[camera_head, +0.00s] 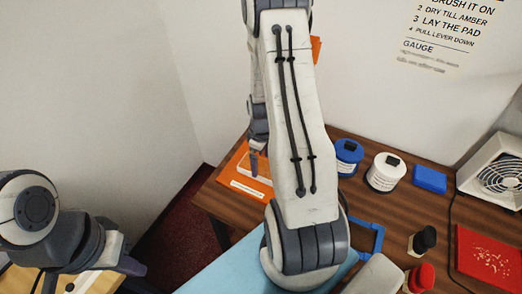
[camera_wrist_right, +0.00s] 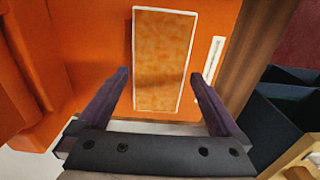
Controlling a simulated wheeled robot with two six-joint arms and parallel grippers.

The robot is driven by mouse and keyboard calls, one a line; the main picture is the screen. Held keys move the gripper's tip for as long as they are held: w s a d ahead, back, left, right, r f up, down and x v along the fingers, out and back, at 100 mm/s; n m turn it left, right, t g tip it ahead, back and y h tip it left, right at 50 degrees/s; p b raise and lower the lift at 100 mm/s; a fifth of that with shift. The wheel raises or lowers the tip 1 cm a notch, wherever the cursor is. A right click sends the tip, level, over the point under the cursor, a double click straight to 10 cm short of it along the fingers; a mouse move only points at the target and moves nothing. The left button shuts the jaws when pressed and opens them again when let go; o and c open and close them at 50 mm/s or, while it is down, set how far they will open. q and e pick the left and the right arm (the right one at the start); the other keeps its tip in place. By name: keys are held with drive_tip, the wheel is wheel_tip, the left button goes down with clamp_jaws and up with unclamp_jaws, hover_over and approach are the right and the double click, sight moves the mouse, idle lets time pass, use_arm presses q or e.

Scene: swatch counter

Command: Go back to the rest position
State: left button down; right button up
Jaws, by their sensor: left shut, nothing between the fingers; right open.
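My right arm rises through the middle of the head view, and its gripper (camera_head: 259,160) hangs behind it at the left end of the wooden counter. In the right wrist view this gripper (camera_wrist_right: 160,76) is open and empty. Beyond its fingers is an orange device (camera_wrist_right: 92,50) with a mottled amber, white-edged pad (camera_wrist_right: 163,58) on it. The device also shows in the head view (camera_head: 235,172), partly hidden by my arm. My left gripper (camera_head: 132,266) is at the lower left, shut and empty, away from the counter.
On the counter (camera_head: 345,205) stand a blue-lidded tub (camera_head: 347,157), a white tub (camera_head: 385,172), a blue block (camera_head: 430,179), small bottles (camera_head: 422,241) and a red speckled panel (camera_head: 484,256). A fan unit (camera_head: 497,172) is at the right. Dark open bins (camera_wrist_right: 275,118) show in the wrist view.

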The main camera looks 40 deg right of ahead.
wheel_tip(320, 180, up, 7)
drive_tip(key=shift+r, duration=0.2)
